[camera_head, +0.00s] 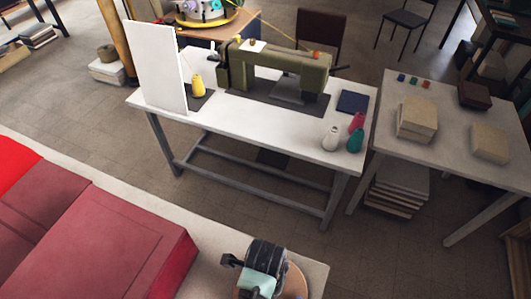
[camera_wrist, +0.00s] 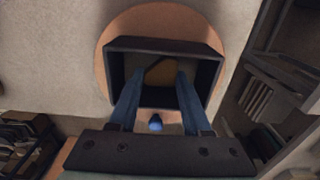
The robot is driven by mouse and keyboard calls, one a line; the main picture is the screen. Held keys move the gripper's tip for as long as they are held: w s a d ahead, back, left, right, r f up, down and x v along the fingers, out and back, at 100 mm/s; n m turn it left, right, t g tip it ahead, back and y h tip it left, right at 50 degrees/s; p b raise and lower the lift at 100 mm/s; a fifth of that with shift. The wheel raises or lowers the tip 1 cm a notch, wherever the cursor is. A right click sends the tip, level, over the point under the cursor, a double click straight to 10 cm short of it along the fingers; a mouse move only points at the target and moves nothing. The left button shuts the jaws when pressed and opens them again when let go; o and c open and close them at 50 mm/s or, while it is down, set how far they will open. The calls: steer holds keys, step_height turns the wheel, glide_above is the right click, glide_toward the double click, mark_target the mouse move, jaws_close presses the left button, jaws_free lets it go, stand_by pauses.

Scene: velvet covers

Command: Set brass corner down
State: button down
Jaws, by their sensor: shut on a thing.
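My gripper (camera_wrist: 160,76) points down into a dark, open-topped box (camera_wrist: 210,65) in the wrist camera view. Its two blue fingers are shut on a brownish piece, the brass corner (camera_wrist: 160,70), which sits between the fingertips inside the box outline. I cannot tell whether the brass corner touches the box floor. The box stands on a round tan board (camera_wrist: 103,62). In the head camera view my wrist hides the fingertips, the box and the brass corner, and only part of the round board (camera_head: 296,284) shows.
The board lies on a pale tabletop (camera_wrist: 60,55); red covers (camera_head: 95,245) fill its left in the head camera view. A small blue thing (camera_wrist: 155,123) shows between the fingers. Beyond, across open floor, stands a white table (camera_head: 235,130) with a sewing machine (camera_head: 280,70) and thread cones.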

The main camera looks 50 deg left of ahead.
steer(key=shift+f, duration=0.2)
steer(key=shift+c, duration=1.8)
jaws_free()
steer(key=shift+r, duration=0.15)
